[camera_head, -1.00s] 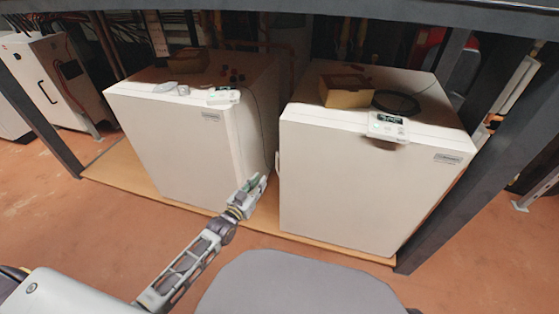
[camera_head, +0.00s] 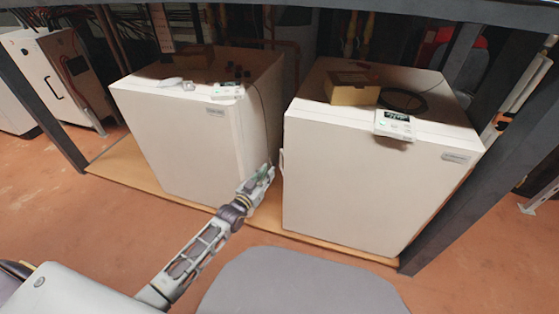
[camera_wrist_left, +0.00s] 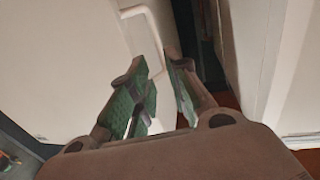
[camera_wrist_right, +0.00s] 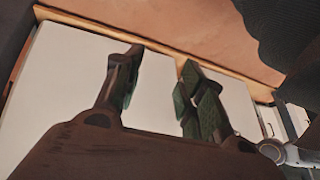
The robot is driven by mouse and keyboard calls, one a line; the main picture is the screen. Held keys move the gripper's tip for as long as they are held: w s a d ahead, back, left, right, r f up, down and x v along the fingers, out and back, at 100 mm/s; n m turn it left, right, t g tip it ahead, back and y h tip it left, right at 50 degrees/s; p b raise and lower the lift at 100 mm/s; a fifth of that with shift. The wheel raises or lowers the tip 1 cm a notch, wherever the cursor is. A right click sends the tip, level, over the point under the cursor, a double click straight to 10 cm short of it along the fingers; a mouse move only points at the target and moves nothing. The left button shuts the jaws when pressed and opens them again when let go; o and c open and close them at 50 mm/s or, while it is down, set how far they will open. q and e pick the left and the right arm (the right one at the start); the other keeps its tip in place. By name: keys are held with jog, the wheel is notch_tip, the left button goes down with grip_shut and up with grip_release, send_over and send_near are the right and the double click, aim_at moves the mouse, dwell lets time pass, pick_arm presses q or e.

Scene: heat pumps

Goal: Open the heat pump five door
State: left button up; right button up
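Two white heat pumps stand side by side, a left one (camera_head: 185,140) and a right one (camera_head: 365,185). Their labels are too small to read, so I cannot tell which is five. A pale handle (camera_head: 282,161) shows at the left edge of the right heat pump. My left gripper (camera_head: 268,173) is in front of the gap between the units, close to this handle.
The units stand on a wooden board (camera_head: 125,174) under a dark frame with a post (camera_head: 490,165) at the right. A control panel (camera_head: 394,124), a cardboard box (camera_head: 352,90) and a black cable coil (camera_head: 405,101) lie on the right unit. A grey surface (camera_head: 295,285) is at the front.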

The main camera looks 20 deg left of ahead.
pick_arm(q)
jog(key=b+x, duration=0.4)
jog(key=x, duration=0.6)
pick_arm(e)
jog(key=shift+t+y, duration=0.3)
jog(key=f, duration=0.4)
jog(key=a+f, duration=0.1)
jog(key=f, duration=0.1)
pick_arm(q)
jog(key=shift+w+d, duration=0.1)
jog(key=shift+w, duration=0.05)
pick_arm(e)
jog(key=shift+w+r, duration=0.15)
pick_arm(q)
jog(key=shift+c, duration=0.3)
grip_shut()
